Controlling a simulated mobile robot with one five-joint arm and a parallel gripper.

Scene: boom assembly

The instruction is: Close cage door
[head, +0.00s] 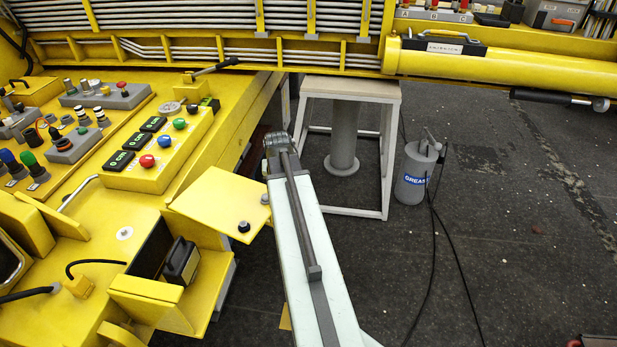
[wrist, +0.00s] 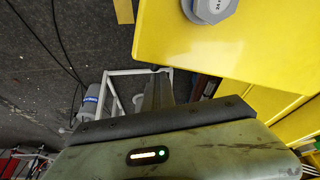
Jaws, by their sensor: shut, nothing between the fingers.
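A flat yellow plate, which looks like the cage door (head: 218,205), stands out to the right from the yellow console, with a dark knob near its right edge. It seems to belong to the open yellow box (head: 150,290) below it, which holds a black block (head: 181,262). My gripper (head: 279,143) is shut and empty, beyond the plate's right edge; I cannot tell whether it touches. In the wrist view my gripper (wrist: 158,85) points away beside a large yellow surface (wrist: 235,60) with a grey hex knob, probably the same plate.
A control box (head: 160,150) with coloured buttons sits on the console at left. A white-framed stand (head: 350,88) and a grey grease can (head: 416,175) with a black hose stand beyond my arm. A yellow boom (head: 500,70) crosses the back. Dark floor at right is open.

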